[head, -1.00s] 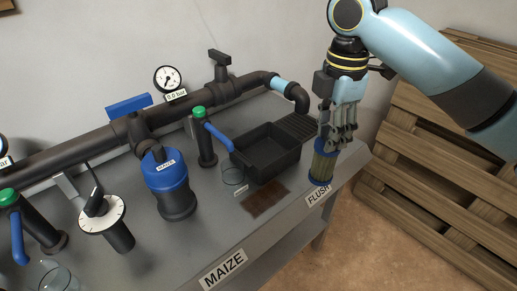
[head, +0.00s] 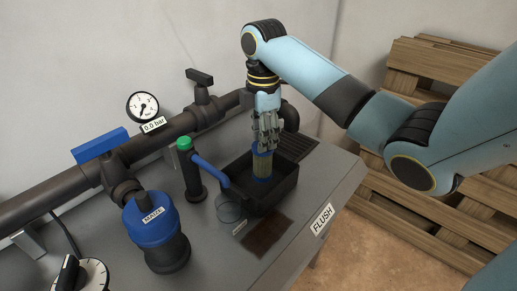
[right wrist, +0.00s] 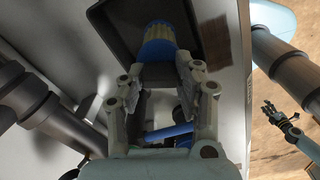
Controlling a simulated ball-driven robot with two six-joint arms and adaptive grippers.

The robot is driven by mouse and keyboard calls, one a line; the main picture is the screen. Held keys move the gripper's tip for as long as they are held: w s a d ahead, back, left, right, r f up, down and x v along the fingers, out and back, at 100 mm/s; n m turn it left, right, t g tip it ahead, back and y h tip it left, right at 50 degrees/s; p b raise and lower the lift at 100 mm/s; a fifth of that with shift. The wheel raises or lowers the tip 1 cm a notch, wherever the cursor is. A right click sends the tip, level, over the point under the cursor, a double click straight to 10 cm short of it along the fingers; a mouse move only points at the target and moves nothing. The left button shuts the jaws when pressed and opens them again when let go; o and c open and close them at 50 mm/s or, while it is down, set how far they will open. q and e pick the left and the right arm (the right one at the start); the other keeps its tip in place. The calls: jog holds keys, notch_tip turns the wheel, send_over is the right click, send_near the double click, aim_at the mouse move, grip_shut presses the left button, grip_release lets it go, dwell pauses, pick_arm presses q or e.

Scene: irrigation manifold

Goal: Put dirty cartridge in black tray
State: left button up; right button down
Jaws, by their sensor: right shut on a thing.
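The dirty cartridge (head: 262,166), a brownish-yellow cylinder with blue ends, stands upright within the outline of the black tray (head: 275,203). My right gripper (head: 265,145) is shut on its upper end from above. In the right wrist view the cartridge (right wrist: 160,45) shows beyond the fingers, with the tray (right wrist: 110,32) around it. I cannot tell whether its lower end touches the tray floor. My left gripper (right wrist: 275,110) shows small at the right of the right wrist view, its fingers apart and empty; it is outside the head view.
A blue filter housing (head: 150,220), a dark pipe and a pressure gauge (head: 142,106) are further left. A brown mat (head: 265,236) lies in front. Wooden pallets (head: 440,70) stand at right.

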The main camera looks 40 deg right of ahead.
aim_at(262, 171)
jog(key=shift+w+f, duration=0.3)
jog(key=shift+w, duration=0.2)
jog(key=shift+w+f, duration=0.1)
jog(key=shift+f, duration=0.05)
notch_tip(262, 171, down, 4)
jog(key=shift+r, duration=0.25)
jog(key=shift+d+f, duration=0.1)
jog(key=shift+f, duration=0.25)
jog(key=c, duration=0.9)
grip_release()
pick_arm(q)
jog(key=shift+w+a+f, duration=0.1)
jog(key=shift+w, duration=0.6)
